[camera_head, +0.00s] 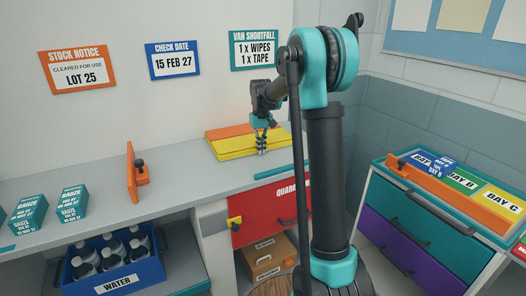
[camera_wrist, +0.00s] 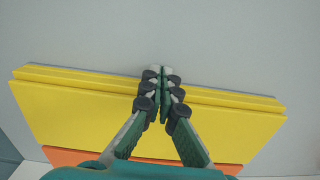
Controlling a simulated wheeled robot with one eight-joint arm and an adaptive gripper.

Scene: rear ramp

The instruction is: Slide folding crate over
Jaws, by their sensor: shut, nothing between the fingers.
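A flat yellow and orange item (camera_head: 232,145), which looks like the folding crate folded down, lies on the grey counter below the wall signs. In the wrist view its yellow panel (camera_wrist: 80,118) spans most of the width, with a raised strip along its upper edge and orange showing below. My gripper (camera_head: 262,150) is over the crate's right part in the head view. In the wrist view my gripper (camera_wrist: 161,72) has its fingertips together and empty, just past the yellow upper edge over grey surface. I cannot tell whether the fingers touch the crate.
An orange upright piece (camera_head: 134,178) with a dark knob stands on the counter. Teal gauze boxes (camera_head: 72,204) stand at the left. A teal strip (camera_head: 280,171) lies along the counter's front edge. The counter between the orange piece and the crate is clear.

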